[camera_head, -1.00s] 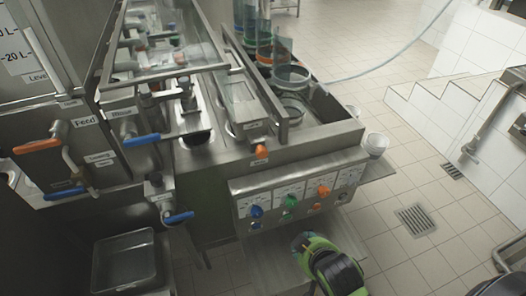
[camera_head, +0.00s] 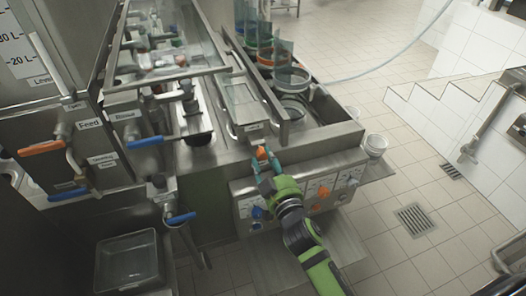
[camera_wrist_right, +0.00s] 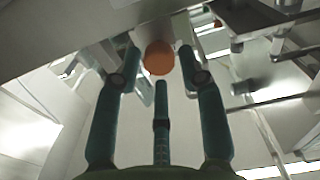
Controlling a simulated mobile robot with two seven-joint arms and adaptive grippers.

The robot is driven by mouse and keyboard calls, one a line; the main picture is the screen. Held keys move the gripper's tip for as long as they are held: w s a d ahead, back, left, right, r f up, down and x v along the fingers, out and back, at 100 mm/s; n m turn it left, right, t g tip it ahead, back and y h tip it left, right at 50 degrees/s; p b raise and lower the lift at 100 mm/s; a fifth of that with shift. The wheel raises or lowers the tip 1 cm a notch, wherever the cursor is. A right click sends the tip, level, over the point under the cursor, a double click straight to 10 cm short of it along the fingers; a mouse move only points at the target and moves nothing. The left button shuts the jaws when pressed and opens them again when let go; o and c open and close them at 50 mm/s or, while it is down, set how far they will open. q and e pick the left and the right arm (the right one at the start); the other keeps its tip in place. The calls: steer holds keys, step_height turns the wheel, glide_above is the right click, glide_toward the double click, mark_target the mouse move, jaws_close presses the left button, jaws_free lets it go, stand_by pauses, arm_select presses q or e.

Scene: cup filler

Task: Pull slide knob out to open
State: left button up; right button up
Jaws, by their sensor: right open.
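The slide knob is a small orange knob (camera_head: 262,153) on the front edge of the steel machine, below a small label. It also shows in the right wrist view as a round orange end (camera_wrist_right: 158,57). My right gripper (camera_head: 264,158) is at the knob, its teal fingers open around it. In the right wrist view the fingers (camera_wrist_right: 160,75) stand on both sides of the knob, with a third finger below it, and gaps show between them and the knob. My left gripper is in neither view.
A control panel (camera_head: 243,207) with coloured knobs sits under the machine's front edge, partly hidden by my right arm. Valves with blue handles (camera_head: 145,141) and an orange handle (camera_head: 40,147) are at left. A clear cup stack (camera_head: 375,145) stands at right. Tiled floor lies open beyond.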

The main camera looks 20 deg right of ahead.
mark_target(264, 157)
steer(key=shift+w, duration=1.6)
